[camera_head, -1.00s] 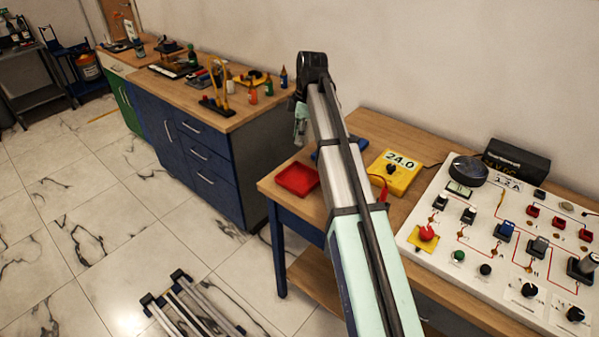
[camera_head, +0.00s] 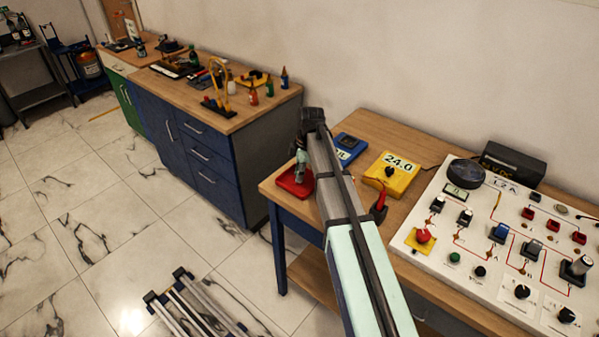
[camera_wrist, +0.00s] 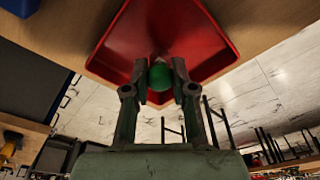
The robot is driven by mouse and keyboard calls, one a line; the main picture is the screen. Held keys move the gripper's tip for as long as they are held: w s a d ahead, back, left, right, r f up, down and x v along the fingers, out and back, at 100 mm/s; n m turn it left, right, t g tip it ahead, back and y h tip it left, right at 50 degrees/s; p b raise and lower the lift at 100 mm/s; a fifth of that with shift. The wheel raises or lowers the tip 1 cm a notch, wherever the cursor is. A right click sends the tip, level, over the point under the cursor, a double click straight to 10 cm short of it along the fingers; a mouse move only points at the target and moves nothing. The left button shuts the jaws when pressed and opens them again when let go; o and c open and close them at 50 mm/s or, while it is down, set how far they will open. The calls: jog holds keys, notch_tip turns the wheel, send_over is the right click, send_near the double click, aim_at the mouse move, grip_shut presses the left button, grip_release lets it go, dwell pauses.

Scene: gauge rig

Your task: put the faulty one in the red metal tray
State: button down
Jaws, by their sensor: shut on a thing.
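The red metal tray (camera_head: 284,184) sits at the left front corner of the workbench in the head view. It fills the top middle of the wrist view (camera_wrist: 205,30). My gripper (camera_head: 301,172) is over the tray, partly hidden by my arm in the head view. In the wrist view my gripper (camera_wrist: 160,78) is shut on a small round green thing (camera_wrist: 160,76), which shows between the fingertips in front of the tray. I cannot tell whether the green thing touches the tray.
A blue meter (camera_head: 345,146) and a yellow meter reading 24.0 (camera_head: 391,176) stand right of the tray. A white circuit board (camera_head: 480,225) with knobs and switches lies further right. A blue cabinet (camera_head: 205,160) stands to the left. A black box (camera_head: 514,160) is at the back.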

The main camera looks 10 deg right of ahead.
jog(key=shift+f, duration=0.3)
jog(key=c, duration=1)
grip_release()
jog(key=shift+o, duration=0.2)
jog(key=shift+r, duration=0.15)
notch_tip(320, 180, up, 12)
jog(key=d+b, duration=0.1)
jog(key=b, duration=0.1)
jog(key=shift+d+b, duration=0.35)
jog(key=shift+d, duration=0.05)
jog(key=shift+s, duration=0.1)
